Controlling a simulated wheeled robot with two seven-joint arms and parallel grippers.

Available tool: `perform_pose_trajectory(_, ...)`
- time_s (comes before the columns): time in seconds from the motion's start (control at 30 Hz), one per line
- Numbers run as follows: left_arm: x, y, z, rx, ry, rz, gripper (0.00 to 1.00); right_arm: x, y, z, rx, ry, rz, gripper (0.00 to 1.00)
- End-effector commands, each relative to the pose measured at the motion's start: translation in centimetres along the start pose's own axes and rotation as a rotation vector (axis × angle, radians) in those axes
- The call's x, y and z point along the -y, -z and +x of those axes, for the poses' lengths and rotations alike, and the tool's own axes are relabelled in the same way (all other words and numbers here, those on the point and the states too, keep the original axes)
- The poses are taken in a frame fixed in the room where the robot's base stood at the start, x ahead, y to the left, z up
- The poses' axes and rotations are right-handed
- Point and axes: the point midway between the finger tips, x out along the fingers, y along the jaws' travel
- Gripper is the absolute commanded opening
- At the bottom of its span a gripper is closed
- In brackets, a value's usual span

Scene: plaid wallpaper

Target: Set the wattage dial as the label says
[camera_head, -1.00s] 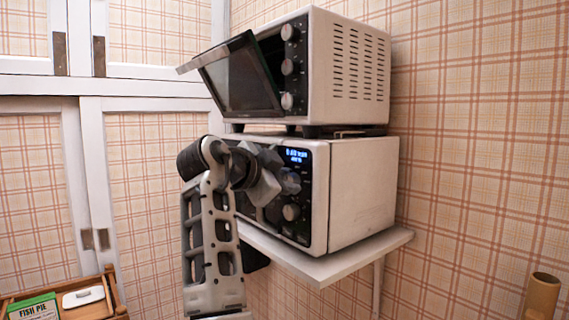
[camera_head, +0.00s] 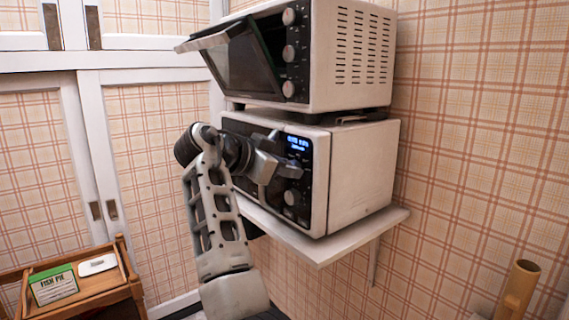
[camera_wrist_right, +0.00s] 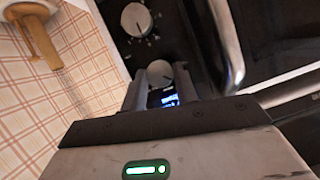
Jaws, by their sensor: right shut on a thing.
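The microwave (camera_head: 362,170) is the lower appliance on the shelf, with a lit blue display (camera_head: 298,143), too small to read. My right gripper (camera_head: 286,168) is at its control panel, shut on the upper dial (camera_wrist_right: 160,73) just below the display. The dial's pointer is hidden between the fingers. The lower dial (camera_head: 292,197) is free and also shows in the right wrist view (camera_wrist_right: 136,18). The label on a green and white box (camera_head: 53,285) reads FISH PIE; its smaller print is unreadable. My left gripper is out of view.
A toaster oven (camera_head: 350,60) with its door (camera_head: 240,62) tilted open sits on the microwave. The white shelf (camera_head: 325,248) juts from the wall. A wooden cart (camera_head: 125,270) holds the box and a white item (camera_head: 97,265). A wooden cylinder (camera_head: 520,285) is at lower right.

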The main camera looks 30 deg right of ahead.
Motion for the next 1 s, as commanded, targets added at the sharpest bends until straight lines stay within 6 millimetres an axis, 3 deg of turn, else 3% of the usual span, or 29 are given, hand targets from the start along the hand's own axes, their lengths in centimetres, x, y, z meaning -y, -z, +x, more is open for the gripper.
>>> perform_pose_trajectory(0.27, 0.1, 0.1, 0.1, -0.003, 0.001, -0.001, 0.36, 0.0, -0.1, 0.0, 0.0, -0.001, -0.002, 0.07)
perform_pose_trajectory(0.3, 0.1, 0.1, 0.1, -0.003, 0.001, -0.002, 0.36, 0.0, -0.1, 0.0, 0.0, -0.001, -0.002, 0.4)
perform_pose_trajectory(0.37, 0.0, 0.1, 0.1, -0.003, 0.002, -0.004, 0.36, 0.0, -0.1, 0.0, 0.0, -0.001, -0.002, 0.51)
perform_pose_trajectory(0.73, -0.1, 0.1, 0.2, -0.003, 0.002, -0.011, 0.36, 0.1, -0.1, -0.7, 0.001, 0.003, 0.0, 0.51)
perform_pose_trajectory(0.87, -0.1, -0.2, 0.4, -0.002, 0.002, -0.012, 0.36, 0.1, -0.2, -2.6, 0.0, 0.004, 0.0, 0.51)
perform_pose_trajectory(1.0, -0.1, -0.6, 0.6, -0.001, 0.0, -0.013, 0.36, 0.0, -0.2, -5.9, 0.0, 0.006, 0.001, 0.51)
